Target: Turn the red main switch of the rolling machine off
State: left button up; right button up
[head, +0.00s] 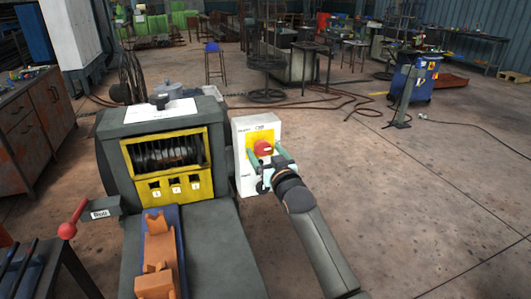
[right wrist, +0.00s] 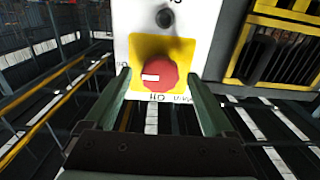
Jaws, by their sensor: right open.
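The red main switch (head: 263,148) is a round red knob on a yellow plate, on the front of a white box (head: 243,183) at the right side of the rolling machine (head: 118,185). In the right wrist view the knob (right wrist: 159,75) shows a white mark on its left part, pointing sideways. My right gripper (head: 269,168) is at the switch; in the right wrist view its two green fingers (right wrist: 158,92) stand open, one on each side of the knob, with gaps between. I cannot tell whether the fingertips reach the knob's depth. My left gripper is not in view.
An orange part (head: 158,255) lies on a blue strip in front. A rusty cabinet (head: 35,115) stands at the left. The floor to the right is mostly clear.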

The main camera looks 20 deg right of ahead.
jog(key=c, duration=1.4)
jog(key=n+p, duration=0.2)
jog(key=n, duration=0.1)
jog(key=shift+r, duration=0.15)
jog(key=n+p, duration=0.1)
jog(key=n, duration=0.3)
jog(key=shift+n, duration=0.3)
jog(key=n+p, duration=0.1)
jog(key=n, duration=0.4)
jog(key=shift+n+p, duration=0.65)
jog(key=shift+n, duration=2.05)
